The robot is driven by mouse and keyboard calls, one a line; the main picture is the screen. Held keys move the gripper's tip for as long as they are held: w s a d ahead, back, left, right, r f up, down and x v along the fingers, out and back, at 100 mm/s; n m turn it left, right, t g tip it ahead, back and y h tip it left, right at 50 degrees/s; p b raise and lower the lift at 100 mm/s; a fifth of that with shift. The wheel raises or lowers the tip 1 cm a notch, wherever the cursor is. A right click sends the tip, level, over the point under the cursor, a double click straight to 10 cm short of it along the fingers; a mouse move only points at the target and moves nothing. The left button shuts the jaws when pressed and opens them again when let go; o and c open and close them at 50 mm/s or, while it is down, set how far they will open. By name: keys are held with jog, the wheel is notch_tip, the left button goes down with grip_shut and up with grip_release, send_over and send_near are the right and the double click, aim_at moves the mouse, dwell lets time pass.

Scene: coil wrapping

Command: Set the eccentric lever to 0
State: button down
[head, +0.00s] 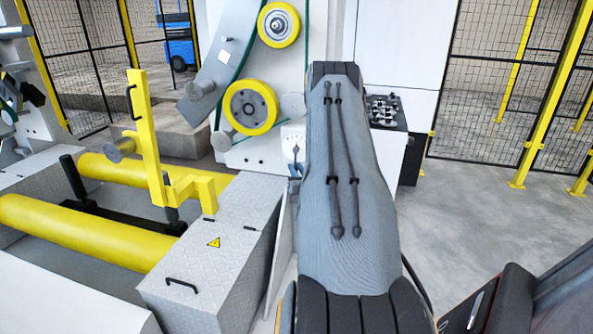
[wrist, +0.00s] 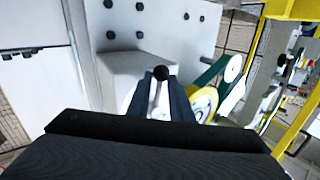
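The eccentric lever (wrist: 161,73) shows in the wrist view as a thin metal rod with a black ball knob. My gripper (wrist: 161,90) has its two dark blue fingers on either side of the rod, with light gaps between them, so it looks open around the lever. In the head view, the white scale plate (head: 292,142) with the small lever sits low on the machine's light panel, below the yellow roller. My gripper is mostly hidden behind my arm there; only a bit of blue (head: 296,170) shows beside the plate. The scale's numbers are too small to read.
A yellow-rimmed roller (head: 250,107) is just above left of the plate. A grey checker-plate box (head: 212,255) and a yellow upright bracket (head: 147,140) stand to the left. A small control box (head: 386,110) is right of my arm. Open floor (head: 480,225) lies to the right.

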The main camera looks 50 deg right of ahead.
jog(key=shift+s, duration=0.1)
jog(key=shift+s+d+r+n+g+y+p, duration=0.1)
jog(key=shift+s+d+r+n+g+p, duration=0.3)
jog(key=shift+s+n+g, duration=0.4)
jog(key=shift+s+d+r+n+g+y+p, duration=0.1)
jog(key=shift+s+d+r+n+g+p, duration=0.3)
jog(key=shift+n+g, duration=0.7)
jog(key=shift+s+d+r+n+g+y+p, duration=0.1)
jog(key=shift+s+d+r+n+g+p, duration=0.1)
jog(key=shift+s+r+n+g+p, duration=0.75)
jog(key=shift+w+f+n+t+b, duration=0.25)
jog(key=shift+f+n+b, duration=0.1)
jog(key=shift+f+b, duration=0.1)
jog(key=c, duration=1.9)
grip_release()
jog(key=shift+r, duration=0.1)
